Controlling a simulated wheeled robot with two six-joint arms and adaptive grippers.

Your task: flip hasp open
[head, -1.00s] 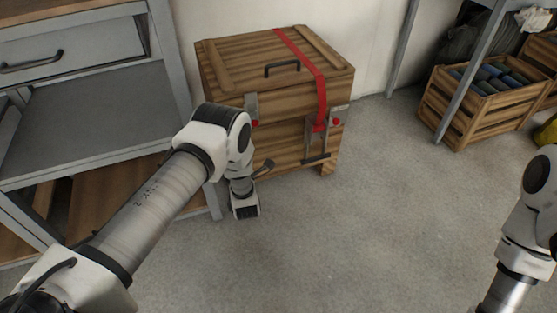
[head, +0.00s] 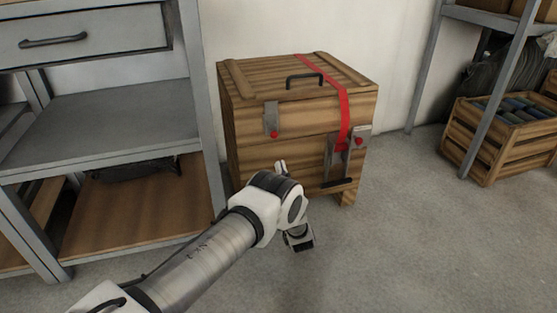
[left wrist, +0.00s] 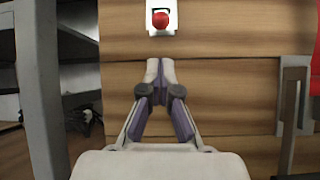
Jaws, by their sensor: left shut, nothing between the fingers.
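A wooden chest (head: 262,155) with a lid and a red strap stands by the wall. A grey metal hasp (head: 271,113) with a red knob hangs on its front left, and a second hasp (head: 361,133) with a red knob is on the right. The left hasp, seen hanging flat against the front, also shows at the top of the left wrist view (left wrist: 177,25). My left gripper (left wrist: 160,66) is shut and empty, pointing at the chest front just below that hasp, apart from it. In the head view its fingertips (head: 280,166) show small above my wrist.
A grey shelf unit (head: 203,120) stands close on the left of the chest; its post shows in the left wrist view (left wrist: 42,100). A slatted crate (head: 487,150) stands under a rack at the right. The floor between is clear.

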